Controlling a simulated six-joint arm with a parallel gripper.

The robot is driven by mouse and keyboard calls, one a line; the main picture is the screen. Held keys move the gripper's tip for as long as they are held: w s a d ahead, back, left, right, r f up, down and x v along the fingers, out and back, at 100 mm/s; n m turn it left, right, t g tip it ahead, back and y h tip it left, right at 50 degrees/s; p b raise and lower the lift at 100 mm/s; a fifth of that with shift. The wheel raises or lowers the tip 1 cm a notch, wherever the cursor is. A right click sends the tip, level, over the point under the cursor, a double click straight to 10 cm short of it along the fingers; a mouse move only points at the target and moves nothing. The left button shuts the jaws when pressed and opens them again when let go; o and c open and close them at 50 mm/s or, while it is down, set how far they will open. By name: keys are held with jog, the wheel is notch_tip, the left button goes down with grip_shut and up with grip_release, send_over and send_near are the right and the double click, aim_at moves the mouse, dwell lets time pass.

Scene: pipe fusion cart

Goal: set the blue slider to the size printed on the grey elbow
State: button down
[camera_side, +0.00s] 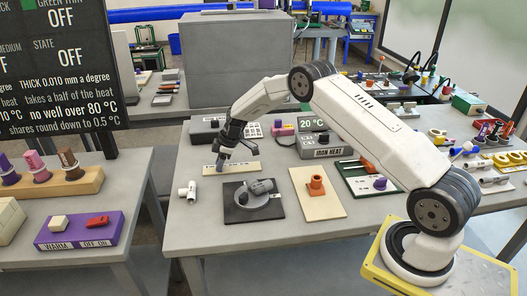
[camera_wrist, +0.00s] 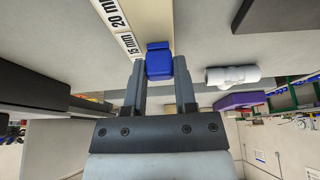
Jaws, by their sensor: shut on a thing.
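The blue slider (camera_wrist: 159,62) sits between the two fingers of my gripper (camera_wrist: 160,72) in the wrist view. My gripper is shut on it. The slider is at the cream size strip (camera_wrist: 120,28), beside the "15 mm" label; "20 mm" is farther along. In the side view my gripper (camera_side: 221,158) is low over the left part of the strip (camera_side: 244,168) and largely hides the slider. The grey elbow (camera_side: 262,186) lies on a black square plate (camera_side: 236,213) in front of the strip. No size on it can be read in these frames.
A white pipe fitting (camera_side: 187,191) lies left of the plate and shows in the wrist view (camera_wrist: 232,76). An orange piece (camera_side: 316,185) stands on a cream board (camera_side: 325,205) to the right. The "IRON HEAT" box (camera_side: 325,146) is behind. The table's front left is clear.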

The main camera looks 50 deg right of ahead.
aim_at(243, 169)
jog(key=s+d, duration=0.6)
jog(key=shift+s+d, duration=0.3)
jog(key=shift+d, duration=0.05)
jog(key=shift+c, duration=2)
grip_release()
jog(key=shift+r, duration=0.1)
jog(key=v, duration=0.7)
jog(key=shift+r, duration=0.25)
jog(key=shift+s, duration=0.15)
